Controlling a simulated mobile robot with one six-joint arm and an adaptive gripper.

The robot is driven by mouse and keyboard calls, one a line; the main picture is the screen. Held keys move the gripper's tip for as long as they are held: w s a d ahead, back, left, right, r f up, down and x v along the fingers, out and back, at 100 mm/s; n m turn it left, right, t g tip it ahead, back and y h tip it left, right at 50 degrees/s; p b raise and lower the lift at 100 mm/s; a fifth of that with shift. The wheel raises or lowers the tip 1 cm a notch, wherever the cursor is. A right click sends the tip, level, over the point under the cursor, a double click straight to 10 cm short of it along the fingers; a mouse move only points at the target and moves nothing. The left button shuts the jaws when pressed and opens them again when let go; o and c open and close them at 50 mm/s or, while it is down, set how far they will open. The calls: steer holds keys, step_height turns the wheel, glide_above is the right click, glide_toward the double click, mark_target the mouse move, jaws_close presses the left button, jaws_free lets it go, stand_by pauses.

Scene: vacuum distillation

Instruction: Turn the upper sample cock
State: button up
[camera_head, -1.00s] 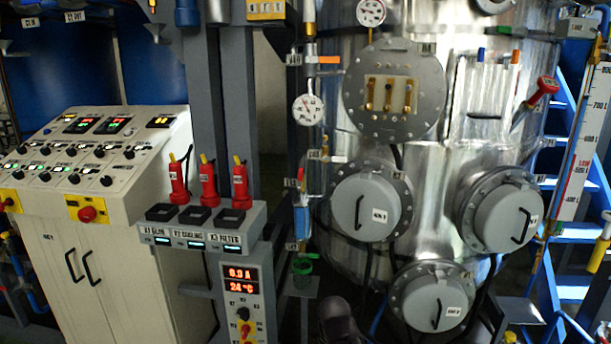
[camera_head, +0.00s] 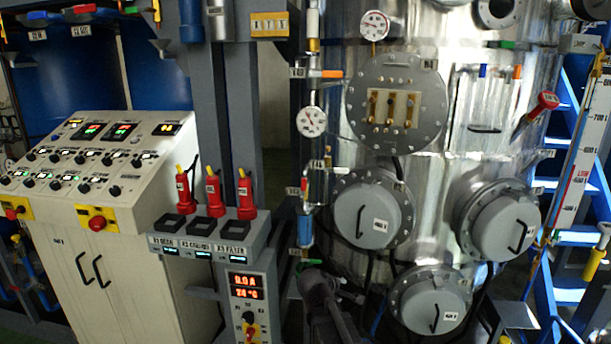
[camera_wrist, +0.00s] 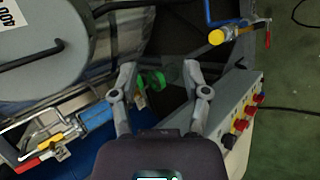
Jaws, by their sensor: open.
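A sampling line runs down the left of the steel vessel. In the head view a cock with an orange handle (camera_head: 332,74) is high on this line, and a blue sample cylinder (camera_head: 305,231) is low. In the wrist view the blue cylinder (camera_wrist: 94,116) has a cock with a red-orange handle (camera_wrist: 30,163) at its far-left end. A green part (camera_wrist: 152,80) shows at its other end. I cannot tell for certain which cock is the upper sample cock. My gripper (camera_wrist: 160,72) is open and empty, with the green part seen between its fingers; contact is not visible.
Round covers with handles (camera_head: 367,222) protrude from the vessel, close to my arm. In the wrist view a yellow-ended valve (camera_wrist: 217,37) and a button box (camera_wrist: 240,112) are on the right.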

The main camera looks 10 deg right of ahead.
steer(key=w+a+r+n+t+h+p, duration=0.1)
steer(key=w+a+r+n+t+p, duration=0.15)
steer(key=w+r+n, duration=0.35)
steer(key=w+a+r+n+t+p, duration=0.1)
steer(key=w+r+n+t+p, duration=0.2)
steer(key=r, duration=0.5)
steer(key=n+t+y+p, duration=0.25)
steer(key=n+t, duration=0.25)
steer(key=n, duration=0.7)
glide_toward(304, 184)
steer(key=v, duration=0.4)
steer(key=shift+w+f, duration=0.1)
steer(key=shift+w, duration=0.1)
steer(key=shift+w, duration=0.15)
steer(key=x, duration=1.3)
steer(key=shift+w+d, duration=0.15)
steer(key=shift+w, duration=0.15)
